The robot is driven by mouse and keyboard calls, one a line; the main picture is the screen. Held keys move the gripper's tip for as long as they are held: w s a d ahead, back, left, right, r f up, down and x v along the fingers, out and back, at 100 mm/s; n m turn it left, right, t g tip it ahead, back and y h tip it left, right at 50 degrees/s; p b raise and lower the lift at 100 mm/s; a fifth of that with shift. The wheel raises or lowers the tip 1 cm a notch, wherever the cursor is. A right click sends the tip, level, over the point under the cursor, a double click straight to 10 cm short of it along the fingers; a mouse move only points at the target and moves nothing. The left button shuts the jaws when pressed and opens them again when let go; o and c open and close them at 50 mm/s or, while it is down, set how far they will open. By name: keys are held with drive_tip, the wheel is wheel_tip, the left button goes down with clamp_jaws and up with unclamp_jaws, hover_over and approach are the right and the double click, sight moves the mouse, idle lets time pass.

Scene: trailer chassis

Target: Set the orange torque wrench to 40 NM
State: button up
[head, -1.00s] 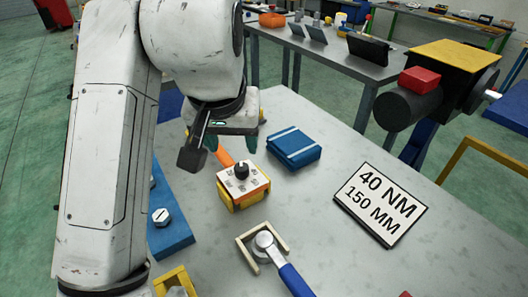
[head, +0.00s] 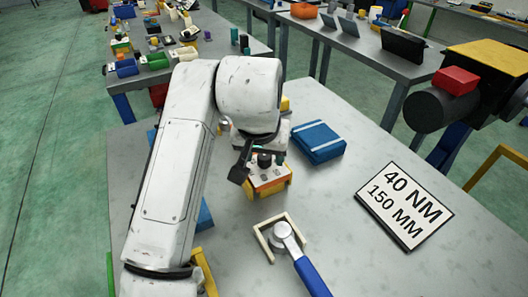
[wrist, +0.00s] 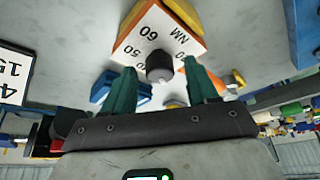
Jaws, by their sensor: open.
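The orange torque wrench's dial box (head: 268,187) stands on the grey table, with an orange-and-yellow body and a white top plate. In the wrist view the white plate (wrist: 143,38) shows numbers, including 60, and NM. A black knob (wrist: 160,68) stands on the plate; it also shows in the head view (head: 264,160). My gripper (wrist: 159,70) is open, its two green fingers on either side of the knob with gaps. I cannot read the knob's setting. In the head view my arm partly covers the box, and the wrench's handle is hidden.
A sign (head: 405,208) reading 40 NM, 150 MM lies on the right of the table. A blue box (head: 318,143) lies behind the dial box. A blue-handled wrench (head: 308,272) rests in a pale holder (head: 262,243) in front. The table between them is clear.

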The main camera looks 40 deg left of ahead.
drive_tip(key=shift+c, duration=0.2)
drive_tip(key=c, duration=1)
drive_tip(key=shift+r+m+p, duration=0.1)
drive_tip(key=shift+m+p, duration=0.3)
drive_tip(key=shift+p, duration=0.05)
drive_tip(key=shift+m+h+p, duration=0.5)
drive_tip(key=shift+m+p, duration=0.4)
drive_tip(key=m+h+p, duration=0.1)
drive_tip(key=m, duration=0.1)
drive_tip(key=shift+a+m+t, duration=0.1)
drive_tip(key=shift+m+t, duration=0.2)
drive_tip(key=shift+m, duration=0.1)
drive_tip(key=m+h+p, duration=0.1)
drive_tip(key=m, duration=0.2)
drive_tip(key=shift+a, duration=0.1)
drive_tip(key=shift+a+m+h, duration=0.1)
drive_tip(key=shift+m+h, duration=0.6)
drive_tip(key=shift+m, duration=1)
